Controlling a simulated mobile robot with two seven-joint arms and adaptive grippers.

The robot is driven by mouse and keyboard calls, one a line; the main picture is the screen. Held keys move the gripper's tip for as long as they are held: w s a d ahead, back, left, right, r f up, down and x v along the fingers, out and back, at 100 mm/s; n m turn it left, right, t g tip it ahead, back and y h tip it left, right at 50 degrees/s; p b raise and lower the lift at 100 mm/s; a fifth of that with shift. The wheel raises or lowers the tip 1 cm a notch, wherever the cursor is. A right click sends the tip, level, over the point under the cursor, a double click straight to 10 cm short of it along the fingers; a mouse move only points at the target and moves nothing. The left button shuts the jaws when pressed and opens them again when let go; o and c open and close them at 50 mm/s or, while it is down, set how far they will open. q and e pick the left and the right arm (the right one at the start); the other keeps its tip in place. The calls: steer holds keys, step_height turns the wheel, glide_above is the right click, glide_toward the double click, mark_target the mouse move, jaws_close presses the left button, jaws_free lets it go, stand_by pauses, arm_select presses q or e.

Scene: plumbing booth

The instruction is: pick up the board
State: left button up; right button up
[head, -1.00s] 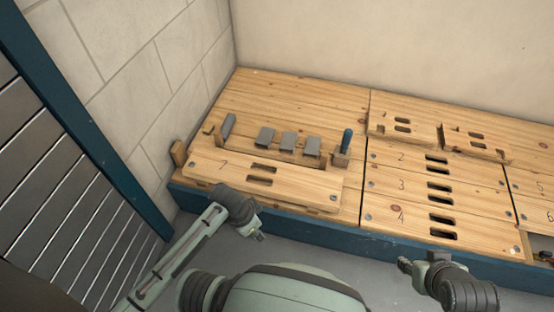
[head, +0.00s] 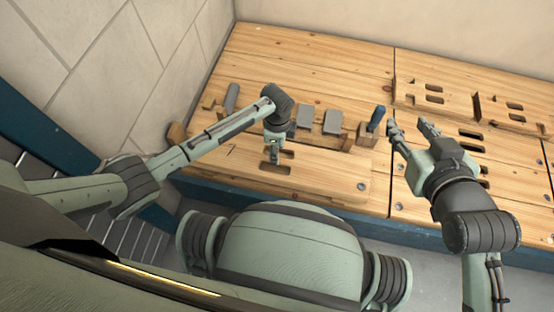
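A wooden board (head: 325,182) with two slots near its middle lies at the front left of the bench; it bore a 7 in the earlier view. My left gripper (head: 275,158) points down at these slots. Its fingertips are at or just over the slots; whether they touch or enter the wood I cannot tell. Its fingers look close together, and the wrist hides part of the slots.
Grey metal pieces (head: 333,122) stand in a row behind the board. More slotted boards (head: 515,115) lie at the right. A beige wall (head: 310,18) bounds the back and a block wall (head: 130,60) the left. A blue edge (head: 430,235) runs along the bench front.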

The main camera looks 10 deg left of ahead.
arm_select(q)
step_height(320, 180, down, 5)
steer(key=shift+r+b, duration=0.1)
steer(key=shift+b, duration=0.75)
jaws_close()
arm_select(e)
steer(key=w+a+r+t+y, duration=0.2)
steer(key=a+r+t, duration=0.2)
steer(key=r, duration=0.4)
steer(key=shift+a+n+y, duration=0.3)
steer(key=shift+a, duration=0.35)
